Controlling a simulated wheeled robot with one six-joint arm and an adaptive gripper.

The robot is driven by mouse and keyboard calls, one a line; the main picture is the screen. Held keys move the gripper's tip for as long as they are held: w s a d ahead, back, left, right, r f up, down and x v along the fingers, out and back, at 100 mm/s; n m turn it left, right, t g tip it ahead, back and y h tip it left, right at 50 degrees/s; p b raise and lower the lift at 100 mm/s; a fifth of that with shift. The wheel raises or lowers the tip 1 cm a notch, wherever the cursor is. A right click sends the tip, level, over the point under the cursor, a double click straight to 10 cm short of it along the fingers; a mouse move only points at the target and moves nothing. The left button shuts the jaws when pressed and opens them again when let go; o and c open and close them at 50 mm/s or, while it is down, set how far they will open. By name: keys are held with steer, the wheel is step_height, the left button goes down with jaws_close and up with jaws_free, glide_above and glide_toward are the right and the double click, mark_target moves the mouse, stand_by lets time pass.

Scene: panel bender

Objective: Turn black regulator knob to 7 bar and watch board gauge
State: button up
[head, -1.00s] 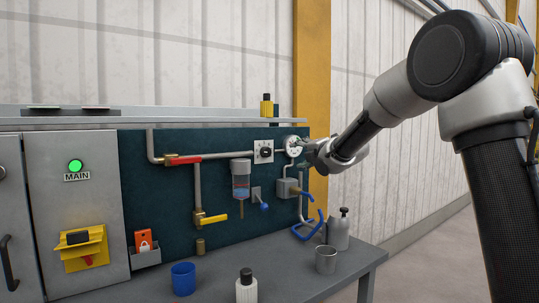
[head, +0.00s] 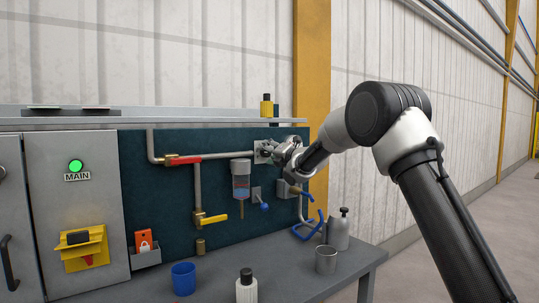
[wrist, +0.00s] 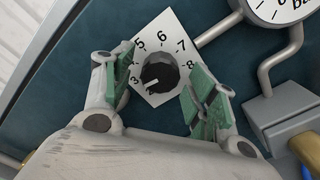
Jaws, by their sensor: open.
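The black regulator knob (wrist: 160,72) sits on a white dial plate (wrist: 163,32) with numbers around it. Its white mark points lower left, near the 3; the 7 is at upper right. My gripper (wrist: 160,79) is open, with green-padded fingers on the left and right of the knob; I cannot tell whether they touch it. In the head view my gripper (head: 277,152) is in front of the dial plate and hides the knob. The board gauge (wrist: 278,8) is cut off at the wrist view's top right, its needle not visible. In the head view my arm hides it.
Grey pipes and a red-handled valve (head: 183,160) run left of the dial. The bench (head: 345,270) holds a blue cup (head: 183,278), a metal cup (head: 326,260) and bottles.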

steer(key=c, duration=1)
steer(key=shift+c, duration=0.2)
